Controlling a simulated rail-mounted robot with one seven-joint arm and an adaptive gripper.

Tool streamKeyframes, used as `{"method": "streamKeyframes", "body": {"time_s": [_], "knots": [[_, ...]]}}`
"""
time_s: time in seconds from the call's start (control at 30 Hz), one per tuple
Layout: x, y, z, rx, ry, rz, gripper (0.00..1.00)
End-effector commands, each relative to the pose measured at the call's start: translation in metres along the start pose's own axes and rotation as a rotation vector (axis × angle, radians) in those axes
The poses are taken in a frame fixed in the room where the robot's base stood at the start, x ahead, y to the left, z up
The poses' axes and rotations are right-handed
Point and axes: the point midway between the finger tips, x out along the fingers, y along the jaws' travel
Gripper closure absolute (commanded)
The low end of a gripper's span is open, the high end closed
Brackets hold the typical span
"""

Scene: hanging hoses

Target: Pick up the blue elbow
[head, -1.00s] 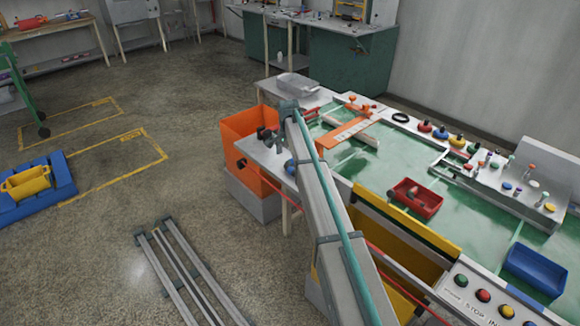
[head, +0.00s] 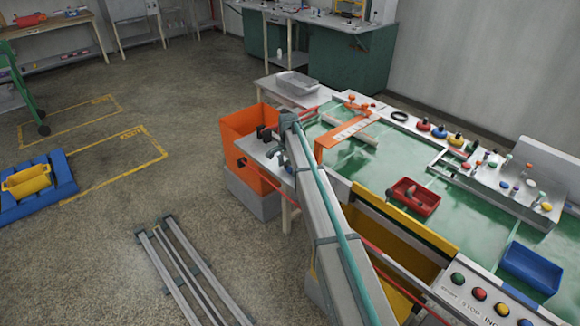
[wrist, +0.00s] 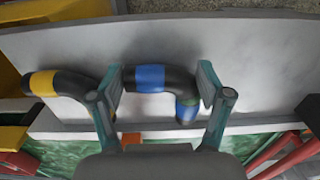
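The blue elbow (wrist: 151,78) is a black bent hose piece with blue bands. In the wrist view it lies on a pale grey surface (wrist: 255,60), bending down at its right end to a second blue band. My gripper (wrist: 161,90) is open, with one teal-grey finger on each side of the elbow. The left finger is close to or overlaps its left end; whether they touch I cannot tell. The right finger is just right of the bend. In the head view my arm (head: 335,235) reaches the grey table by the orange bin; the elbow is not clear there.
A yellow-banded black elbow (wrist: 45,83) lies close left of my left finger, its right end beside it. The orange bin (head: 240,128) stands by the grey table. The green worktop (head: 385,165) holds a red tray (head: 428,203) and a blue tray (head: 532,266).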

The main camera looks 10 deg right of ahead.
Motion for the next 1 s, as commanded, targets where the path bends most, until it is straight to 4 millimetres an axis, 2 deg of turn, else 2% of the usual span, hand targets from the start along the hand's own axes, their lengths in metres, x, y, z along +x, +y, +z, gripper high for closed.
{"method": "streamKeyframes", "body": {"time_s": [0.03, 0.2, 0.47, 0.67, 0.83, 1.0], "knots": [[0.000, 0.000, 0.000, 0.000, 0.000, 0.001, 0.38], [0.000, 0.000, 0.000, 0.000, 0.000, 0.001, 0.64], [-0.001, 0.000, 0.000, 0.000, 0.000, 0.001, 0.64], [-0.009, 0.000, 0.000, 0.000, 0.001, -0.001, 0.64], [-0.030, -0.001, -0.001, 0.000, 0.002, -0.002, 0.64], [-0.065, 0.030, 0.015, 0.001, 0.002, -0.002, 0.64]]}}
